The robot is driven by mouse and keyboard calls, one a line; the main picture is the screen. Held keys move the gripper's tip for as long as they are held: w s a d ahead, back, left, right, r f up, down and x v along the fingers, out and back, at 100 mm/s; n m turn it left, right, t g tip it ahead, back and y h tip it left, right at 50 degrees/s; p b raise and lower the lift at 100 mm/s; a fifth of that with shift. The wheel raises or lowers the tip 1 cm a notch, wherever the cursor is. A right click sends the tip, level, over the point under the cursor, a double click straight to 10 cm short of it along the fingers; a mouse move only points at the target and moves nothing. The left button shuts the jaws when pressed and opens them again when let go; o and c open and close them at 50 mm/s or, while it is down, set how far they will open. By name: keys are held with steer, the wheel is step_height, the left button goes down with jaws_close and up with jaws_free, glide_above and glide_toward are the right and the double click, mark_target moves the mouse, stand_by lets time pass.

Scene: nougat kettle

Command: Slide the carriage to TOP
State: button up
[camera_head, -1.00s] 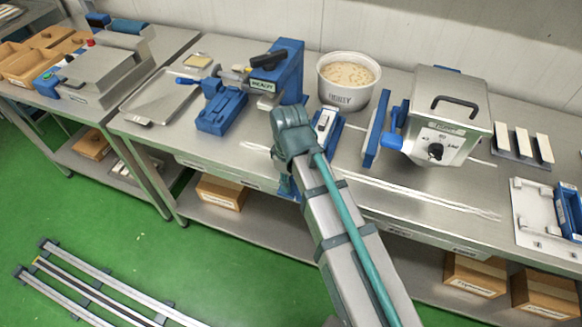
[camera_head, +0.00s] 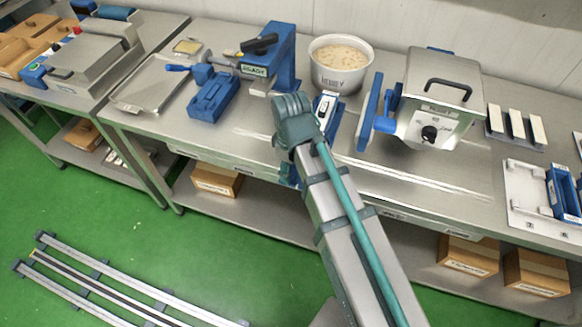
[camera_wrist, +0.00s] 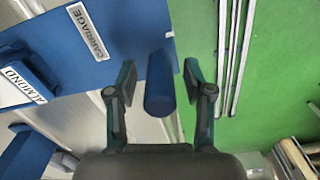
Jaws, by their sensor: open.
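The carriage (camera_wrist: 125,30) is a blue plate with a white CARRIAGE label in the wrist view. A blue rounded handle (camera_wrist: 160,88) sticks out from its side toward me. My gripper (camera_wrist: 160,78) is open, with one finger on each side of the handle. Gaps show between the handle and both fingers, so it is not clasped. In the head view my arm hides my gripper and most of the carriage. A blue unit (camera_head: 327,112) with a white panel shows just behind my arm's bend there. I cannot see the TOP mark.
A blue block with an ALMOND label (camera_wrist: 20,85) is at left in the wrist view. In the head view, a white tub (camera_head: 340,66), a blue press (camera_head: 268,60) and a steel box machine (camera_head: 440,98) stand on the steel bench. Metal rails (camera_head: 110,285) lie on the green floor.

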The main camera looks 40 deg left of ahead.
steer(key=shift+r, duration=0.1)
step_height(320, 180, up, 12)
steer(key=shift+f, duration=0.1)
stand_by(0.5)
stand_by(0.4)
